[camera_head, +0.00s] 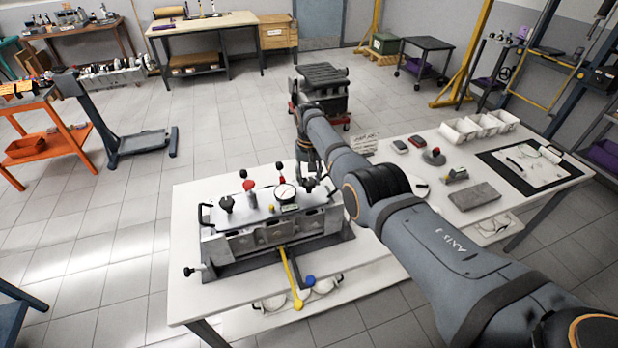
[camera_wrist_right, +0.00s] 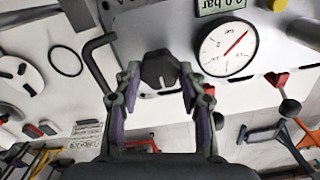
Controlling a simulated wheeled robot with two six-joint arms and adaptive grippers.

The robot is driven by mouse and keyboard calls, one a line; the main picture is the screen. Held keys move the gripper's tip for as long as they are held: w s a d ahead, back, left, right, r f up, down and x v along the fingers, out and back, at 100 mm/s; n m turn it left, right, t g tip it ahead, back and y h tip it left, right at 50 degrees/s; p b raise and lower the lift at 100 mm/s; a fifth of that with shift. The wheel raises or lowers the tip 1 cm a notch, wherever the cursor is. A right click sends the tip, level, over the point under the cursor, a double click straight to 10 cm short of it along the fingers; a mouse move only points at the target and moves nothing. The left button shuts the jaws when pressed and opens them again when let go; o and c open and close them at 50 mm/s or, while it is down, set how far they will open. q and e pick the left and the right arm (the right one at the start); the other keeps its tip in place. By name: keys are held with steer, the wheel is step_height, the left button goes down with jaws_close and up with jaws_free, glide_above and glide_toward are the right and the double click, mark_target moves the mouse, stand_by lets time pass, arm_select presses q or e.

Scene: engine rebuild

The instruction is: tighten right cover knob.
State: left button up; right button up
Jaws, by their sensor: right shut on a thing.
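The right cover knob (camera_wrist_right: 158,68) is dark with several lobes and sits on the light-coloured cover in the right wrist view. My right gripper (camera_wrist_right: 160,84) is shut on this knob, with one finger on each side. In the head view my right gripper (camera_head: 318,184) is at the right end of the cover (camera_head: 262,216), and the knob is mostly hidden there. A matching black knob (camera_head: 226,204) stands on the left end of the cover. My left gripper is not in view.
A round dial gauge (camera_head: 285,193) and red-handled valves (camera_head: 249,186) stand on the cover close to my gripper. A black bent handle (camera_wrist_right: 92,62) is beside the knob. A yellow-handled tool (camera_head: 291,275) leans at the fixture's front. The white table's (camera_head: 195,310) front left is clear.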

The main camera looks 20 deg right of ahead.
mark_target(309, 180)
stand_by(0.3)
steer(key=o, duration=1.1)
steer(key=shift+o, duration=0.2)
steer(key=shift+r, duration=0.15)
step_height(309, 180, up, 12)
